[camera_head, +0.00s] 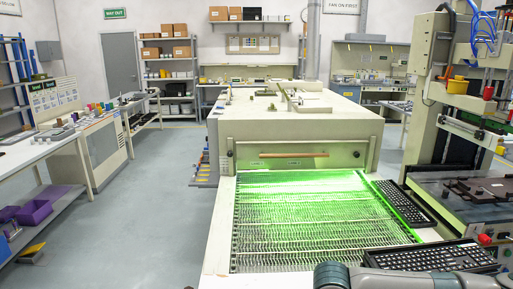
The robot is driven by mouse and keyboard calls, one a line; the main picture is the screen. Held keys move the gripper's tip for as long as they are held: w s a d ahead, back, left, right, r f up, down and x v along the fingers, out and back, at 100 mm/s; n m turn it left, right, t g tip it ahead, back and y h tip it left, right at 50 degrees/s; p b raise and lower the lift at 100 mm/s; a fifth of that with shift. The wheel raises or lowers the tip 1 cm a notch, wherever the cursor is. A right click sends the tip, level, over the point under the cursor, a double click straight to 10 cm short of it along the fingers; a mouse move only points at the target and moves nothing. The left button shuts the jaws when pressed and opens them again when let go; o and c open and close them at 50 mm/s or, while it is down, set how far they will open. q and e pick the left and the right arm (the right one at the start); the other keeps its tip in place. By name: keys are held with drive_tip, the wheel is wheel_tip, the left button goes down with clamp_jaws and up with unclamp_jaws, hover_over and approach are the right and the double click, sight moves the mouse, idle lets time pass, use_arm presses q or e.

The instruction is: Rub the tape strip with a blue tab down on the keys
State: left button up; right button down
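One black keyboard (403,203) lies along the right side of the conveyor, beside the green-lit mesh. Another black keyboard (430,256) lies nearer, at the front right, partly hidden by my arm. I cannot make out a tape strip or a blue tab on either keyboard at this size. A grey arm link of mine crosses the bottom right edge. Neither of my grippers shows in the view.
The wire mesh conveyor (300,225) leads into a large beige oven (295,140). A printing machine (450,110) stands at the right. A workbench (40,148) and purple bins (34,211) are at the left. The grey floor (150,200) between is clear.

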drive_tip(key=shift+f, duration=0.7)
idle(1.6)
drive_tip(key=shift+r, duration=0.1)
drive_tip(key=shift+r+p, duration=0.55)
drive_tip(key=shift+p, duration=0.25)
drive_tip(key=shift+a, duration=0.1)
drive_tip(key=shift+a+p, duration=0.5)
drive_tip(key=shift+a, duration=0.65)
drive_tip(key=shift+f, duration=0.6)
idle(1.1)
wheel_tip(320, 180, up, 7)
drive_tip(key=p, duration=0.7)
drive_tip(key=shift+p, duration=0.3)
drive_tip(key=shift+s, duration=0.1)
idle(0.3)
